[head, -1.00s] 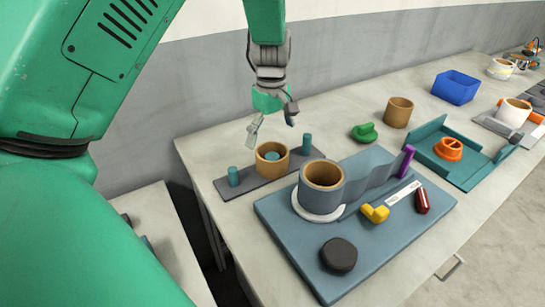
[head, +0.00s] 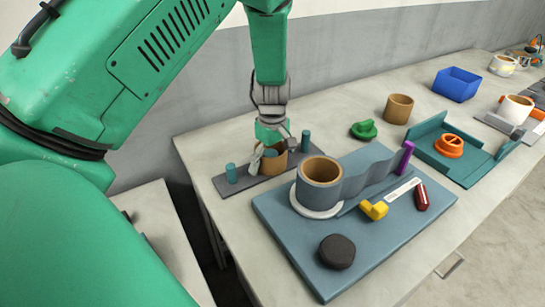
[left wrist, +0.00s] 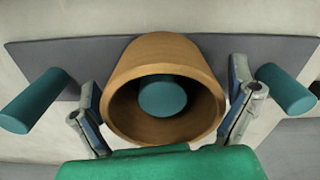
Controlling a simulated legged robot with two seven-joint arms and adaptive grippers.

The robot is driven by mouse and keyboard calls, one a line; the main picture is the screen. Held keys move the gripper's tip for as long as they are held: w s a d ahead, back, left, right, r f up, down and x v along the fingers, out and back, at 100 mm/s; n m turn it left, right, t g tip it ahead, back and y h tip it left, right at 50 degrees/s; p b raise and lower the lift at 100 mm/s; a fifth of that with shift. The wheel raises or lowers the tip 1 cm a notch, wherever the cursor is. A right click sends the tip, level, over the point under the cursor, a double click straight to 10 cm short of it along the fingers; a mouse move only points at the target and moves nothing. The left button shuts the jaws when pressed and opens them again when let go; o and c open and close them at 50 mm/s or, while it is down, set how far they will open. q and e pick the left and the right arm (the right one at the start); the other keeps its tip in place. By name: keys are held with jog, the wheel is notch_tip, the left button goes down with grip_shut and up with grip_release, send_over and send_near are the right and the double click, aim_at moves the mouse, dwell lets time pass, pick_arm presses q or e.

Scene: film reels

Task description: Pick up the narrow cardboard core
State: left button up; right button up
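A tan cardboard core (head: 272,163) stands over the middle teal peg of a dark grey peg base; the left wrist view shows this core (left wrist: 165,50) with the peg's round end inside its ring. My left gripper (head: 274,150) is over it, pointing down, with one finger on each side. In the left wrist view the open fingers (left wrist: 166,108) flank the core, very near its wall; I cannot tell whether they touch it. Another bare cardboard core (head: 398,110) stands farther back to the right. My right gripper is not in view.
Outer teal pegs (head: 231,172) flank the core. Close by, a blue-grey board (head: 390,240) carries a film-wrapped core (head: 318,185), a dark puck (head: 337,252), a yellow piece and a red piece. A green piece, teal tray and blue bin (head: 456,86) stand farther right.

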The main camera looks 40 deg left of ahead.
pick_arm(q)
jog(key=c, duration=0.9)
jog(key=shift+a+f, duration=0.15)
jog(key=shift+a, duration=0.25)
